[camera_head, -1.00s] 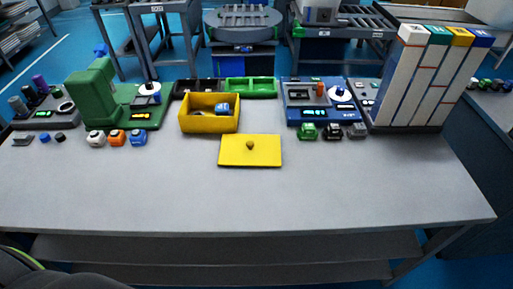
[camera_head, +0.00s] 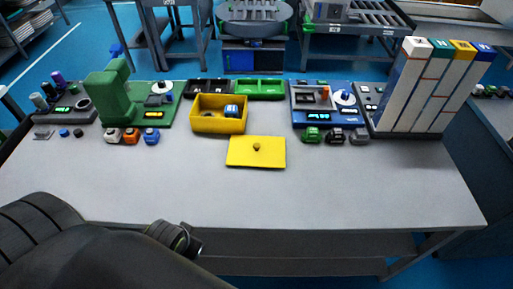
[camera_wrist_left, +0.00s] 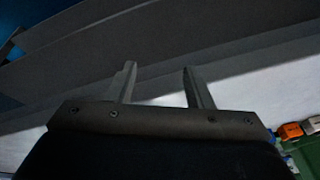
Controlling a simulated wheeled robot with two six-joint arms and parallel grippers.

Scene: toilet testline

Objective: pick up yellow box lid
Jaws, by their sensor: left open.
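The yellow box lid (camera_head: 270,152) is a flat yellow rectangle with a small brown knob (camera_head: 257,147) on top. It lies flat on the grey table, in front of the open yellow box (camera_head: 218,122). The box holds a small blue-and-white item (camera_head: 231,111). My left arm comes in at the lower left of the head view, below the table's front edge. My left gripper's fingers show in the left wrist view (camera_wrist_left: 160,85), apart with nothing between them. The lid is not in that view. My right gripper is not in view.
Green and black trays (camera_head: 252,88) stand behind the box. A green machine (camera_head: 112,95) is at left, a blue device (camera_head: 324,105) at right, beside tall striped columns (camera_head: 425,85). Small coloured blocks (camera_head: 132,136) sit in front of the machine. The table's front is clear.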

